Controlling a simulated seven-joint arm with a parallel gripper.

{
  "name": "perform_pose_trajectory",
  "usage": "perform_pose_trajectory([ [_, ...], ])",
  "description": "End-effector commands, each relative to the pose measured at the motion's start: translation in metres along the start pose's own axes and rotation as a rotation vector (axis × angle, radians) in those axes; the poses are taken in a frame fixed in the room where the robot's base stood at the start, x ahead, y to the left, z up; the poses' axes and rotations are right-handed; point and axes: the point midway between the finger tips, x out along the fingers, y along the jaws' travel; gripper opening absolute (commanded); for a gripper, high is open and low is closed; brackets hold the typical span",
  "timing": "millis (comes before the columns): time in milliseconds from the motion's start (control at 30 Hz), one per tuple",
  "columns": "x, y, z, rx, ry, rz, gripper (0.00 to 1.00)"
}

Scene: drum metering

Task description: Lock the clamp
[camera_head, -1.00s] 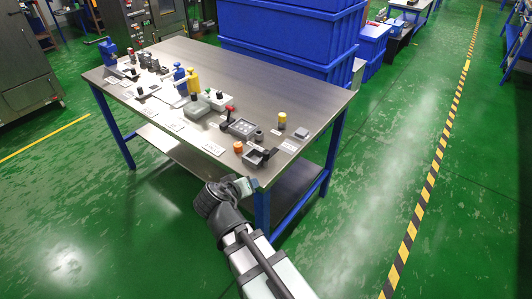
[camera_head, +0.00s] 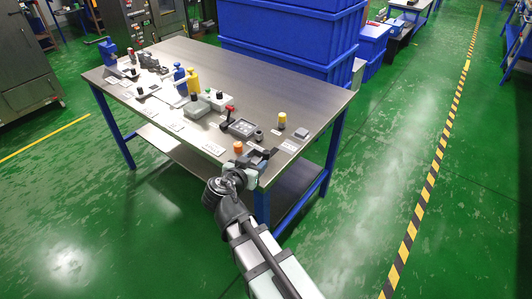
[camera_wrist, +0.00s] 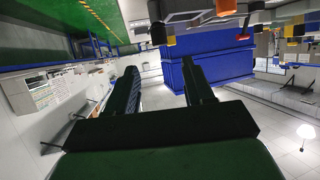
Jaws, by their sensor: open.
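Whether a finger touches the fixture, and whether the clamp is locked, I cannot tell.
An orange-topped part (camera_head: 238,148) stands just left of the fixture and a yellow-topped post (camera_head: 282,120) behind it. A red-handled lever (camera_head: 229,109) and a grey box (camera_head: 243,128) are further left. The table's back right (camera_head: 300,90) is bare.

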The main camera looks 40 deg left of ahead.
Motion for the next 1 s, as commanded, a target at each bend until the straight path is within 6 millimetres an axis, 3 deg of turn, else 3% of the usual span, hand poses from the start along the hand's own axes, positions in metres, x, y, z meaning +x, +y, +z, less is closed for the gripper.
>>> perform_pose_trajectory([
  [200, 0.041, -0.002, 0.000, -0.001, -0.001, 0.001, 0.52],
  [500, 0.088, -0.001, 0.000, -0.002, -0.002, 0.000, 0.52],
  [700, 0.105, -0.001, 0.000, -0.002, -0.001, -0.001, 0.52],
  [1000, 0.110, 0.000, 0.000, -0.002, -0.001, -0.002, 0.52],
])
